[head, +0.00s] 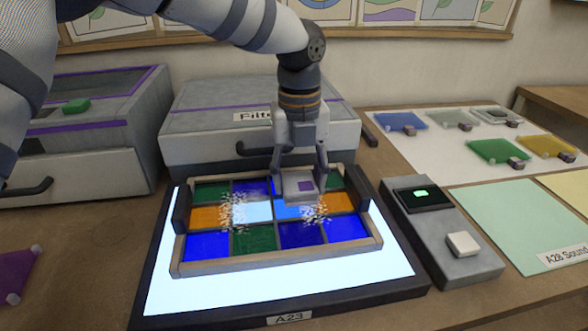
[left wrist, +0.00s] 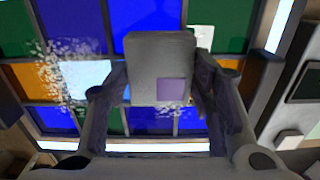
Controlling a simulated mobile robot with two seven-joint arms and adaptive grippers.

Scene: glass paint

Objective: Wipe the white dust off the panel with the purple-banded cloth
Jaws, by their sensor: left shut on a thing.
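The panel (head: 208,246) is a wooden-framed grid of blue, green, orange and pale glass squares, lying on a lit board. White dust lies on it in two speckled patches, one left of centre (head: 238,213) and one right of centre (head: 317,212). In the left wrist view the left dust patch (left wrist: 62,75) is clear, and the other is largely hidden behind the cloth. My left gripper (head: 299,177) points down, shut on the grey cloth (head: 292,192) with its purple patch, also in the left wrist view (left wrist: 155,62). The cloth is over the panel's back right-centre; I cannot tell whether it touches.
A grey box (head: 190,130) stands close behind the panel. A grey device with a small green screen (head: 432,220) stands at its right. Coloured glass samples (head: 498,150) lie at the back right. A drawer unit (head: 100,150) and purple sheet (head: 15,270) are at left.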

